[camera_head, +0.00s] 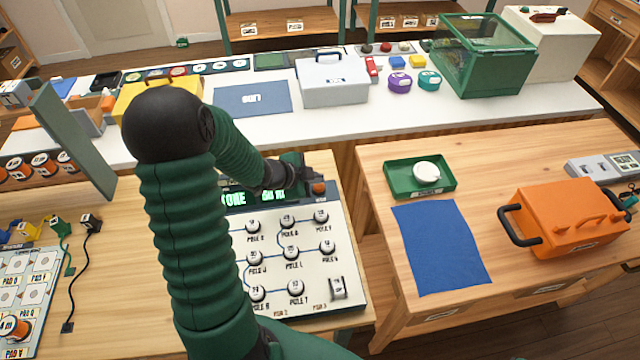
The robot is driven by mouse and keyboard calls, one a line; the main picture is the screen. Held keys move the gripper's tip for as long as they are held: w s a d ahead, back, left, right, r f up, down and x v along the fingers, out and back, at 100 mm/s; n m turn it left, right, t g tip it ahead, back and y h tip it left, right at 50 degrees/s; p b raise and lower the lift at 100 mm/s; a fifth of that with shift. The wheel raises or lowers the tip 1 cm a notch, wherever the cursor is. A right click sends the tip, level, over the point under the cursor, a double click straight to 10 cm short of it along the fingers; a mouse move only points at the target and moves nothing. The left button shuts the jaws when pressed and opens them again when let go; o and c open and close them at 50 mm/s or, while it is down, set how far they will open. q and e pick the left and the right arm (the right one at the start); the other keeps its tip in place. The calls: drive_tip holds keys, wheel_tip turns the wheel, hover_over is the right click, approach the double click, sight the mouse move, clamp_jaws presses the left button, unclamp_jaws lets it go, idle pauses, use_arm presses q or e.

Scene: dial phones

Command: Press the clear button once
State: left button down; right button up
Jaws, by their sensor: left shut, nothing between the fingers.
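A cream dial console (318,262) with several round knobs labelled "POLE" stands on the wooden table in front of me. A dark display (236,198) with green lettering runs along its back edge, partly covered by my arm. An orange-red button (319,188) sits at the console's back right corner; I cannot read a label naming it as the clear button. My left gripper (305,168) is shut and empty, right at the back of this button. Whether it touches the button cannot be told. My green left arm hides the console's left side. My right gripper is not in view.
On the right table are a green tray (391,178) with a white round object, a blue cloth (440,245) and an orange case (562,220). A white counter behind holds a grey toolbox (333,82). A grey upright panel (70,140) stands at left.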

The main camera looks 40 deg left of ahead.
sight(316, 187)
use_arm(q)
drive_tip(key=shift+f, duration=0.35)
drive_tip(key=shift+f+b, duration=0.3)
drive_tip(key=shift+b, duration=0.05)
drive_tip(key=shift+r, duration=0.1)
drive_tip(key=shift+r+p, duration=0.65)
drive_tip(key=shift+p, duration=0.2)
drive_tip(key=shift+r, duration=0.1)
wheel_tip(316, 187, up, 6)
drive_tip(key=p, duration=0.6)
drive_tip(key=shift+p, duration=0.3)
